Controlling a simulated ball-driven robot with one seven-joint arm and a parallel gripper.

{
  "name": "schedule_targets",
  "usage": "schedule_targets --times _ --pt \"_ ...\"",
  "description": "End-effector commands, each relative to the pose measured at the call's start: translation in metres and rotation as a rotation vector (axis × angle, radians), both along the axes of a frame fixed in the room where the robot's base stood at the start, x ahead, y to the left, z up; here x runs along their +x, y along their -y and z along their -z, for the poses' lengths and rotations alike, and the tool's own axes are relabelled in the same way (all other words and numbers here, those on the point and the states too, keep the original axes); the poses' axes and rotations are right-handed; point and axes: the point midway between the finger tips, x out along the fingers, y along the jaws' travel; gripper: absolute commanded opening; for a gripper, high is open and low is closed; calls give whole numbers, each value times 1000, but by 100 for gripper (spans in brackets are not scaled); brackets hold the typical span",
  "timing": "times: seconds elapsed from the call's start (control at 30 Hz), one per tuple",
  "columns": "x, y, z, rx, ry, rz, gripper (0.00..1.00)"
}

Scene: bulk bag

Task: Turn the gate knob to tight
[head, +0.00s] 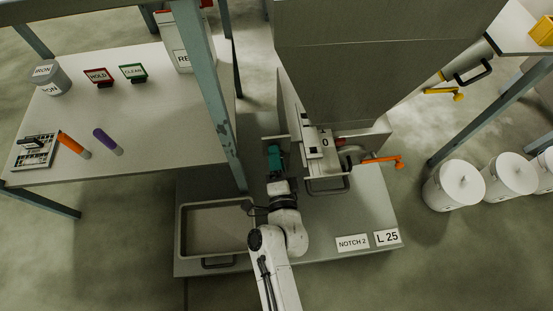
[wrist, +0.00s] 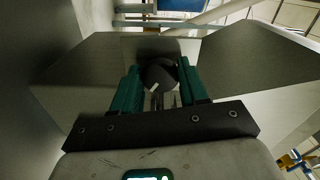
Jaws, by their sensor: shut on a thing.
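The gate knob (wrist: 160,74) is a dark round knob with a small pale mark on its lower left, seen in the wrist view in front of a grey metal housing. My gripper (wrist: 160,88) has teal fingers on both sides of the knob and is shut on it. In the head view my gripper (head: 274,158) is at the left side of the gate assembly under the big grey bag or hopper (head: 335,60). The knob is hidden there by the gripper.
A plate reading 0 (head: 322,142) and an orange-handled valve (head: 385,160) are right of my gripper. A teal post (head: 212,100) stands close on the left.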

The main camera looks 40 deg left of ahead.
Motion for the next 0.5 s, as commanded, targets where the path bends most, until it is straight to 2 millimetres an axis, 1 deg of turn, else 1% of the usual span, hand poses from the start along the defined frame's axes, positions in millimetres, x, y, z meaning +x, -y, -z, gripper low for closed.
schedule_targets --times 0.5 --pt "0 1 1 314 -369 2 13"
